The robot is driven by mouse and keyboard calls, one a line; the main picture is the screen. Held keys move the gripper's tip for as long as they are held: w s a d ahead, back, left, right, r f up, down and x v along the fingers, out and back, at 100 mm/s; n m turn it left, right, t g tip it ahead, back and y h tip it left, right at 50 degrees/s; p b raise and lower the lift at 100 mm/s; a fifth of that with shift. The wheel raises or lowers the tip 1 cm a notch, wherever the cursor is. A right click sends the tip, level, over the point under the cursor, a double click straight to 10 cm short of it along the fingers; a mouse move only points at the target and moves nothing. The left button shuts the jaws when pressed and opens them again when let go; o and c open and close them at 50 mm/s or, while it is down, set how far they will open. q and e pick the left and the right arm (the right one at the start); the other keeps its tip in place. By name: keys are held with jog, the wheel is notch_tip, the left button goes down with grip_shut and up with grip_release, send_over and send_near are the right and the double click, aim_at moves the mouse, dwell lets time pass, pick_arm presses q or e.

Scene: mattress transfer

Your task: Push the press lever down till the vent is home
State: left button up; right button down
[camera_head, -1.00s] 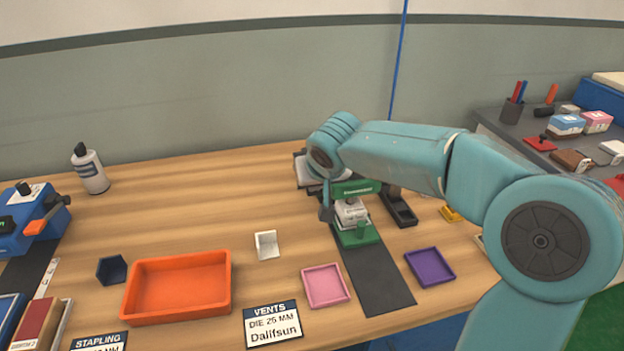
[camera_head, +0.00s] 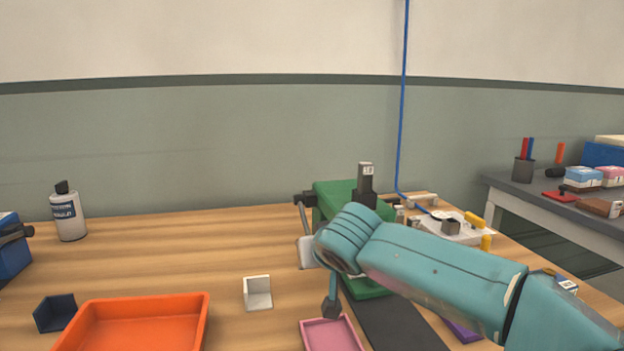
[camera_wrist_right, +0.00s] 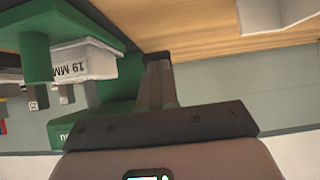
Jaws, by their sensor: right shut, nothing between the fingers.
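The green press (camera_head: 335,190) stands on the table with a dark ram (camera_head: 366,182) rising from its top. In the right wrist view, the press (camera_wrist_right: 35,40) shows upside down with a white block (camera_wrist_right: 85,62) marked 19 MM. My right gripper (camera_wrist_right: 158,62) is shut and empty beside the press; my arm hides it in the head view. I cannot make out the vent. My left gripper is not in view.
A pink tray (camera_head: 332,335) lies below the knob. A white bracket (camera_head: 257,292) and an orange tray (camera_head: 135,320) are to the left. A blue cord (camera_head: 402,110) hangs behind the press.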

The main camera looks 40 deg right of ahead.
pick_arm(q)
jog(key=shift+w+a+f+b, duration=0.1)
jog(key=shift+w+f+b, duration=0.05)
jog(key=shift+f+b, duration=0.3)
pick_arm(e)
jog(key=shift+f, duration=0.65)
